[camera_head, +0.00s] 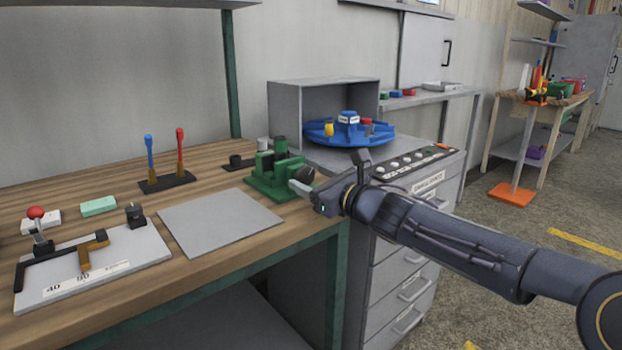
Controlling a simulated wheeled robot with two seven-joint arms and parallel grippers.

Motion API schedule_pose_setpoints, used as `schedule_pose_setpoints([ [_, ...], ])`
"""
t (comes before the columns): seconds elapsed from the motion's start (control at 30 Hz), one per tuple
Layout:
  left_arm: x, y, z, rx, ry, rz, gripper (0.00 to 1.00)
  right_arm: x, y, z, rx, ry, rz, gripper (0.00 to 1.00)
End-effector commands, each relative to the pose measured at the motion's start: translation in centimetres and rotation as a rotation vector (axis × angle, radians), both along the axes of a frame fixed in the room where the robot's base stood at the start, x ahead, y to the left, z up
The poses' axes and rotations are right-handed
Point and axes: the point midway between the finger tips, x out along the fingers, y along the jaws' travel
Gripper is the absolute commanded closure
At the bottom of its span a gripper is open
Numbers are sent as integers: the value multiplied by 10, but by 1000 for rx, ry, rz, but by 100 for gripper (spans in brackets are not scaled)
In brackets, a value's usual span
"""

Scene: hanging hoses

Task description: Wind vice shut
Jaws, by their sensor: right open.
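The green vice (262,184) stands on the wooden bench near its right edge. Its upright jaw blocks show on top, and a dark round part, perhaps its handle, is at its right side. My right gripper (308,190) comes in from the right and is just to the right of the vice, close to that dark part. It is open, and nothing shows held in it. I cannot tell whether a fingertip touches the vice. The gripper hides some of the vice's right side. My left gripper is not in view.
A grey plate (220,222) lies in front of the vice. A board with a black lever and yellow piece (92,262) is at the front left. A blue carousel (350,131) sits on the grey drawer cabinet (395,262) at right.

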Motion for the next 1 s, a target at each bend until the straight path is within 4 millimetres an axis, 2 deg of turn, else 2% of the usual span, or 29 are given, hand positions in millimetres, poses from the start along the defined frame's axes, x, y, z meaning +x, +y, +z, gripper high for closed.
schedule_pose_setpoints([
  [0.13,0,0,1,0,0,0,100,8,6,0,1,1,0,37],
  [0.4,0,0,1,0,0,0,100,10,7,0,0,1,-1,37],
  [0.73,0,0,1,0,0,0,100,9,7,0,0,1,-1,81],
  [1.0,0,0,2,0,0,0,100,9,7,0,24,18,-1,82],
])
